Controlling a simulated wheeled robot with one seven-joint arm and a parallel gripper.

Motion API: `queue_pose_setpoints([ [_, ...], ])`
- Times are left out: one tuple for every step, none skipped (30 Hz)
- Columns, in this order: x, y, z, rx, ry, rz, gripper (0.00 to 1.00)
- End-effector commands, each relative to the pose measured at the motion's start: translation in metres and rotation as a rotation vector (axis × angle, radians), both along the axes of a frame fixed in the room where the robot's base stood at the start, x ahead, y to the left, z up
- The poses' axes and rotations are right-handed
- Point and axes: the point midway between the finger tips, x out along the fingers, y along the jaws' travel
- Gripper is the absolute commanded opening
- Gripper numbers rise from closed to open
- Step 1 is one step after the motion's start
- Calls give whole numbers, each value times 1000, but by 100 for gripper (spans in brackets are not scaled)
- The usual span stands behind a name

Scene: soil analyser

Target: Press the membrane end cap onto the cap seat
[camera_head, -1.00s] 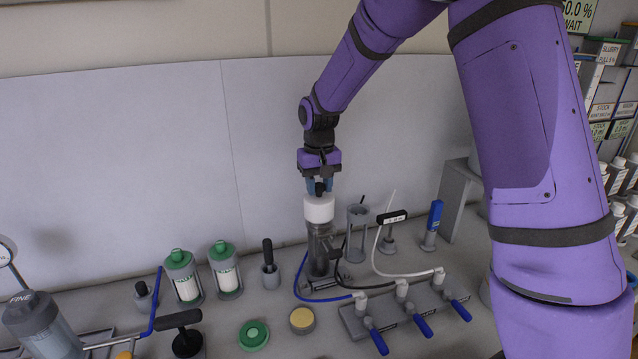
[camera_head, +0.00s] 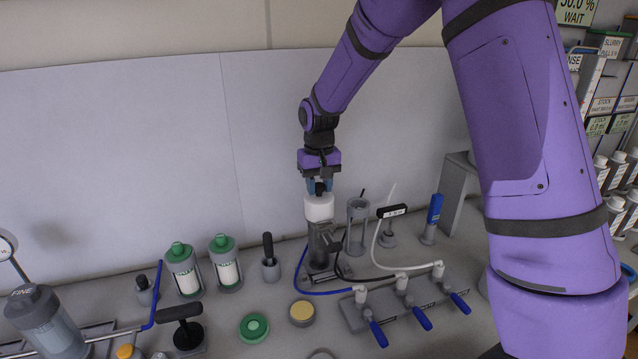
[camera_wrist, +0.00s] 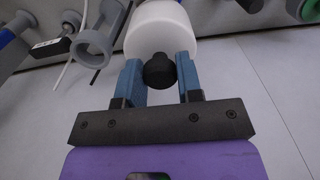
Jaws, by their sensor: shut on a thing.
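The membrane end cap appears to be the white cylinder (camera_head: 319,207) with a black knob (camera_wrist: 159,70) on top. My gripper (camera_head: 319,187) points down above it, its blue fingers shut on the knob. The white cap is upright and in line with a dark grey column (camera_head: 320,245) directly below it, which I take to bear the cap seat. The seat itself is hidden under the cap, so I cannot tell whether the cap is fully down. In the wrist view, the white cap (camera_wrist: 163,28) is just beyond the fingers.
A grey ring stand (camera_head: 358,225) and a black-handled tool (camera_head: 392,222) stand close right of the column. A valve block (camera_head: 405,305) with blue levers and hoses is in front. Green-capped bottles (camera_head: 225,265) stand left. A green disc (camera_head: 254,327) and yellow-topped disc (camera_head: 302,312) lie in front.

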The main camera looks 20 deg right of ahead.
Motion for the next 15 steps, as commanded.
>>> queue_pose_setpoints([
  [0,0,-1,0,0,0,12],
  [0,0,-2,0,0,0,12],
  [0,0,-2,0,0,0,12],
  [0,0,-2,0,0,0,12],
  [0,0,-2,0,0,0,12],
  [0,0,-2,0,0,0,12],
  [0,0,-2,0,0,0,12],
  [0,0,-2,0,0,0,36],
  [0,0,-2,0,0,0,45],
  [0,0,-2,0,0,0,52],
  [0,0,-2,0,0,0,58],
  [0,0,-2,0,0,0,63],
  [0,0,-2,0,0,0,63],
  [0,0,-2,0,0,0,63],
  [0,0,-2,0,0,0,63],
])
